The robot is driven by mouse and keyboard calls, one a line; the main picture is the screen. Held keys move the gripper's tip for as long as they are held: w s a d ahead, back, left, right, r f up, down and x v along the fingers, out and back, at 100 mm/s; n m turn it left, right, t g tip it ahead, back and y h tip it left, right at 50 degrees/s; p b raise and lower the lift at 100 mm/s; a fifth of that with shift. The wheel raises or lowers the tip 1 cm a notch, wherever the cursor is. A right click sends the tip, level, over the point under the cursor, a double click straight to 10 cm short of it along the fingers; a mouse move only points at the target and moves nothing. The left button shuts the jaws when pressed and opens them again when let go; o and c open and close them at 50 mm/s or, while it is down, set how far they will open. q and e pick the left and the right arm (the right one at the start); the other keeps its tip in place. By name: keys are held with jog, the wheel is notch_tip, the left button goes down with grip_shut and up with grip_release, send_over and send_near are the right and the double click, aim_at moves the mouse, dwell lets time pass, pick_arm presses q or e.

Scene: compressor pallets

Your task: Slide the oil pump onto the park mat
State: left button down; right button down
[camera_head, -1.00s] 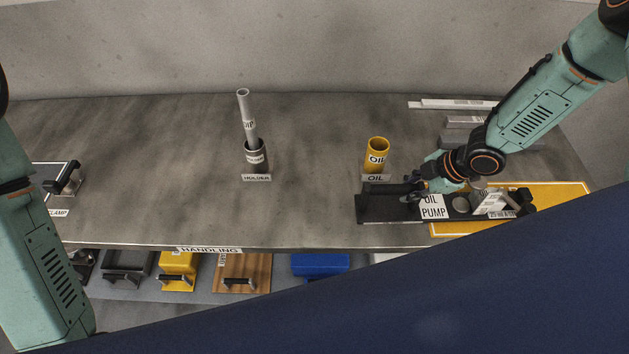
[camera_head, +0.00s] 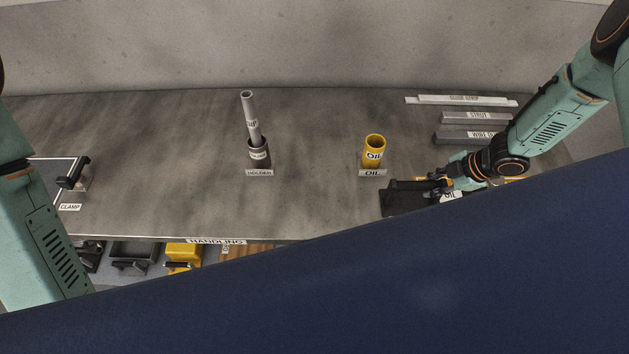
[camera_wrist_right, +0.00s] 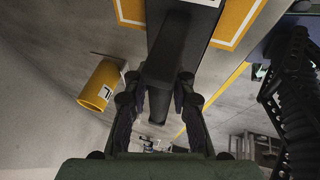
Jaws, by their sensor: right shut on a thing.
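The oil pump (camera_head: 400,199) is a long black unit with a white label, lying on the bench at the right, just right of the OIL sign. My right gripper (camera_head: 437,184) is shut on its black handle. In the right wrist view, the handle (camera_wrist_right: 166,75) sits between both fingers of the right gripper (camera_wrist_right: 158,90). The yellow park mat (camera_wrist_right: 240,18) with its white border shows on both sides of the pump's far part there. In the head view only slivers of the mat (camera_head: 513,180) show. The pump's right part is hidden. My left gripper is out of view.
A yellow OIL cup (camera_head: 374,150) stands close behind the pump. A holder (camera_head: 259,153) with a grey tube stands mid-bench. Labelled bars (camera_head: 478,118) lie at the back right. A clamp (camera_head: 74,174) is at far left. A large dark blue shape covers the lower right.

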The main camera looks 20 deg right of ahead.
jog(key=shift+s+f, duration=0.1)
jog(key=shift+s, duration=0.05)
jog(key=c, duration=1.5)
grip_release()
jog(key=o, duration=0.5)
jog(key=shift+w+d, duration=0.15)
jog(key=shift+w, duration=0.05)
jog(key=shift+c, duration=0.2)
